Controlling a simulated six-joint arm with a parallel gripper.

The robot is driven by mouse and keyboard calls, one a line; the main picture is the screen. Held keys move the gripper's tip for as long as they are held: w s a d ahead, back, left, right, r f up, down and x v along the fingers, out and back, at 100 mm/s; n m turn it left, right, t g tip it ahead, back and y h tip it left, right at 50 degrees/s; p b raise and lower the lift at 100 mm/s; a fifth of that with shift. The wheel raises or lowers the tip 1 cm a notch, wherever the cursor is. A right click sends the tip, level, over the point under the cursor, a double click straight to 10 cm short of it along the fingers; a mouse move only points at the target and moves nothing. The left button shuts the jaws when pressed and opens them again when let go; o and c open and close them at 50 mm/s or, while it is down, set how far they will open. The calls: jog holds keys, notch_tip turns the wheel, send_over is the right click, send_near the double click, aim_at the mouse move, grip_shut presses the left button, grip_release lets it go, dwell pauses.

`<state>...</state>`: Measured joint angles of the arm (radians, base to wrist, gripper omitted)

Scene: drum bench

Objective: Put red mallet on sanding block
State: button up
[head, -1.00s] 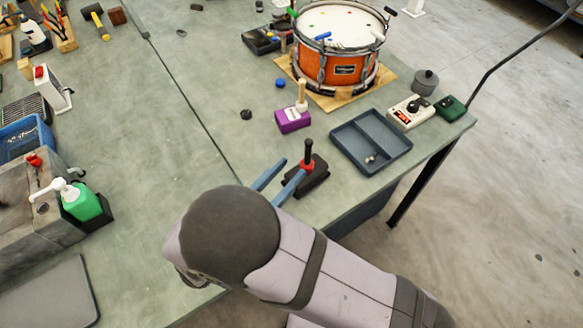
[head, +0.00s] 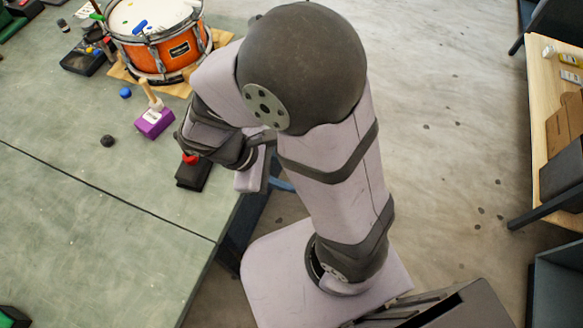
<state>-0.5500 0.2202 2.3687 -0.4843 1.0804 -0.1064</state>
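A small patch of the red mallet (head: 190,158) shows in the head view at the far end of a dark block (head: 194,176), which looks like the sanding block. The rest of the mallet is hidden behind my arm, so its contact with the block cannot be seen. The block lies on the green bench near its right edge.
A purple block (head: 154,122) with a wooden handle stands left of my arm. An orange drum (head: 165,50) sits on a wooden board behind it. A dark lump (head: 107,140) and a blue puck (head: 125,92) lie nearby.

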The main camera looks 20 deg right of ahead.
jog(key=shift+w+d+r+m+t+y, duration=0.15)
jog(key=shift+m+t+y, duration=0.15)
jog(key=shift+m+y, duration=1.25)
jog(key=shift+w+d+m+t+y, duration=0.2)
jog(key=shift+m+y, duration=0.6)
jog(key=shift+m, duration=1.5)
jog(key=shift+w+d+r+m+t+y, duration=0.15)
jog(key=shift+m+t+y, duration=0.25)
jog(key=shift+m+y, duration=1.15)
jog(key=shift+a+f+m+h, duration=0.1)
jog(key=shift+m+h, duration=0.3)
notch_tip(320, 180, up, 3)
jog(key=p, duration=0.3)
